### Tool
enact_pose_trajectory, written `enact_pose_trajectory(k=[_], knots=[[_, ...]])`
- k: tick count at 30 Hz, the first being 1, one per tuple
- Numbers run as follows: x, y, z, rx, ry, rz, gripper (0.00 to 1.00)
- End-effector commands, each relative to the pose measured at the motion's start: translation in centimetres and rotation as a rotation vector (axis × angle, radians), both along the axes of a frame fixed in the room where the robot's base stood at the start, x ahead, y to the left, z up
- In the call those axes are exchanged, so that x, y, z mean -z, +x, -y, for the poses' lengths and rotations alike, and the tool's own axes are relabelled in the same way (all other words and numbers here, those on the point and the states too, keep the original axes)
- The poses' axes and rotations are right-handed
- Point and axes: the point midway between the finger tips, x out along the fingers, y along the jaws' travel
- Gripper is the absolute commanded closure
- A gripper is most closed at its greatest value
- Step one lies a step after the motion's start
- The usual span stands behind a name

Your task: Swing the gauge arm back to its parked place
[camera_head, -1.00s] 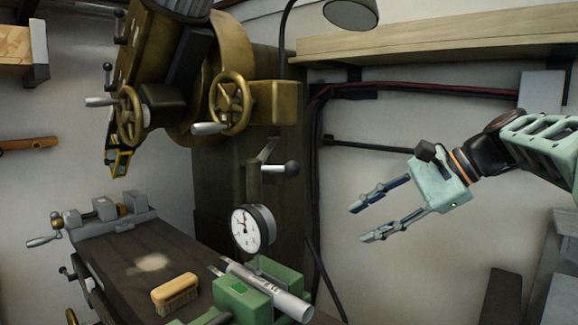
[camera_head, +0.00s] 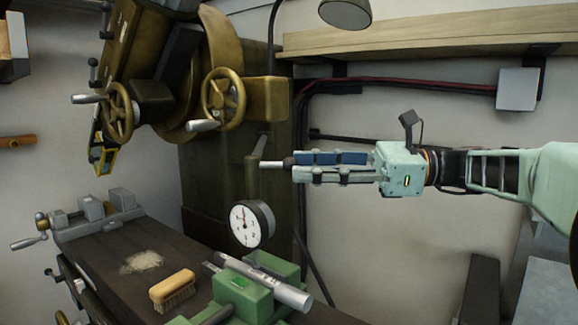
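The gauge arm (camera_head: 252,180) is a dark upright arm with a short rod to the right. A white dial gauge (camera_head: 246,224) hangs below it, just above a grey metal cylinder (camera_head: 268,283) in a green vise (camera_head: 242,296). I cannot tell whether the gauge touches the cylinder. My gripper (camera_head: 291,167) reaches in from the right, level, with its fingertips at the end of the rod. The rod's dark ball knob is hidden at the fingers. I cannot tell whether the fingers are closed on it.
A wooden brush (camera_head: 172,290) lies on the dark machine table (camera_head: 120,285), beside a patch of shavings (camera_head: 142,261). Brass handwheels (camera_head: 226,94) and the machine head are up left. A wooden shelf (camera_head: 420,42) with cables below runs above my arm.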

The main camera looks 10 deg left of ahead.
Motion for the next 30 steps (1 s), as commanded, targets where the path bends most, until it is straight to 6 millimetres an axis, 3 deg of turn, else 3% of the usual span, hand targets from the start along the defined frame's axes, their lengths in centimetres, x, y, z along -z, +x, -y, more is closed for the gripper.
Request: enact_pose_trajectory(k=[6,18,27,30], knots=[[0.0,-0.6,-2.8,-0.001,0.000,0.000,0.64],[0.0,-0.7,-3.5,0.001,-0.001,0.001,0.65],[0.0,-0.7,-3.5,0.001,-0.001,0.001,0.98],[0.0,-0.7,-3.4,0.001,-0.001,0.001,1.00]])
